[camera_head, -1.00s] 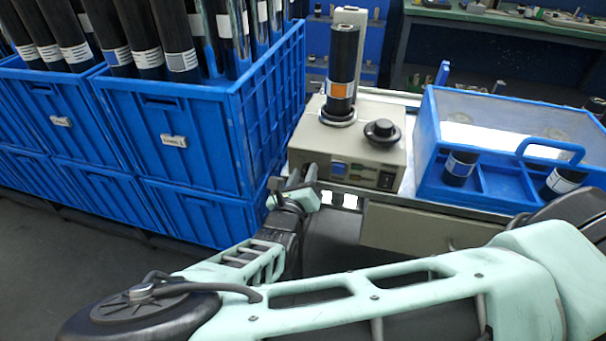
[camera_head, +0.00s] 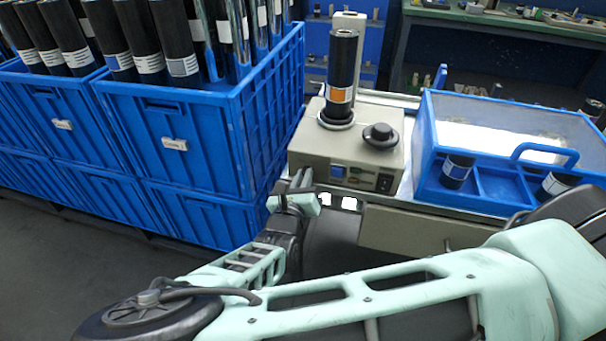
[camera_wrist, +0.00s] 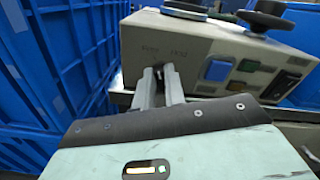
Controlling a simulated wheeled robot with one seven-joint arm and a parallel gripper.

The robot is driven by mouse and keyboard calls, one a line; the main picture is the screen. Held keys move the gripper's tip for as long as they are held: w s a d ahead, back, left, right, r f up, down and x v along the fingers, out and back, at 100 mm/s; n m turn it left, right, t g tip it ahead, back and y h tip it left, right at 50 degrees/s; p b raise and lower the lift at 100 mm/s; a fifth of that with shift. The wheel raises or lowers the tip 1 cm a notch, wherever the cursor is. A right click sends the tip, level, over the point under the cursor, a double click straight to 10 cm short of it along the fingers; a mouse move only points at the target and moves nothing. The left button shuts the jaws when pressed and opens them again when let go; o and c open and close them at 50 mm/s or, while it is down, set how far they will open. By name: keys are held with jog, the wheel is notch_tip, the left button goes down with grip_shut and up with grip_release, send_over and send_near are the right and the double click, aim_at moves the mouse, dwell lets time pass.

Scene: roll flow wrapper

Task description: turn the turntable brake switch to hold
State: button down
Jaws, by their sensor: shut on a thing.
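The turntable unit (camera_head: 310,160) is a beige box with an upright black roll (camera_head: 341,75) with an orange label on its round plate. Its front panel also shows in the wrist view (camera_wrist: 200,58). My gripper (camera_head: 299,180) is at the left end of this panel. In the wrist view my gripper (camera_wrist: 159,72) has both fingertips against the panel, just below two small, unreadable printed labels. It is shut on a small dark part there, apparently the brake switch; the fingers hide most of it, so its setting cannot be read.
A black knob (camera_head: 380,135) sits on top. Blue crates (camera_head: 190,150) stand close on the left. A lidded blue box (camera_head: 425,155) is at the right.

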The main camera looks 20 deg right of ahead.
jog(key=m+p, duration=0.2)
jog(key=m, duration=0.1)
jog(key=m+p, duration=0.5)
jog(key=m, duration=0.2)
jog(key=shift+s+d, duration=0.2)
jog(key=shift+d, duration=0.05)
jog(key=shift+m+p, duration=0.3)
jog(key=c, duration=1.5)
grip_release()
jog(key=shift+o, duration=0.2)
jog(key=shift+s, duration=0.1)
jog(key=b+v, duration=0.2)
jog(key=v, duration=1)
